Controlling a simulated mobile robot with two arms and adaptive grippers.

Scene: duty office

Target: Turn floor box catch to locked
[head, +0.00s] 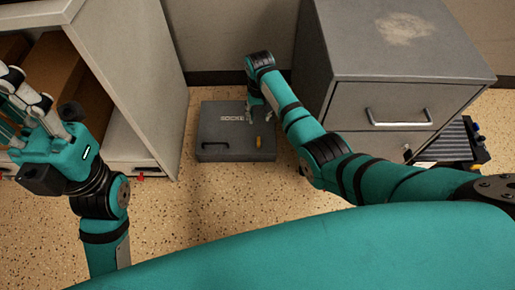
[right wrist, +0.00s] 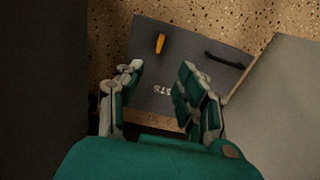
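The floor box (head: 222,128) is a flat grey box with a label on its lid, standing on the floor between a shelf unit and a drawer cabinet. Its catch (head: 258,142) is a small yellow-orange piece near the front right of the lid; it also shows in the right wrist view (right wrist: 160,43). A black handle (head: 215,146) lies left of the catch. My right gripper (head: 262,108) is over the box's right rear part, its fingers apart with nothing between them, short of the catch. My left gripper (head: 22,118) is raised at the left, open and empty.
A grey drawer cabinet (head: 395,95) stands close on the right of the box. An open shelf unit (head: 135,65) stands on the left. A black case (head: 452,143) lies at the right. Speckled floor in front of the box is clear.

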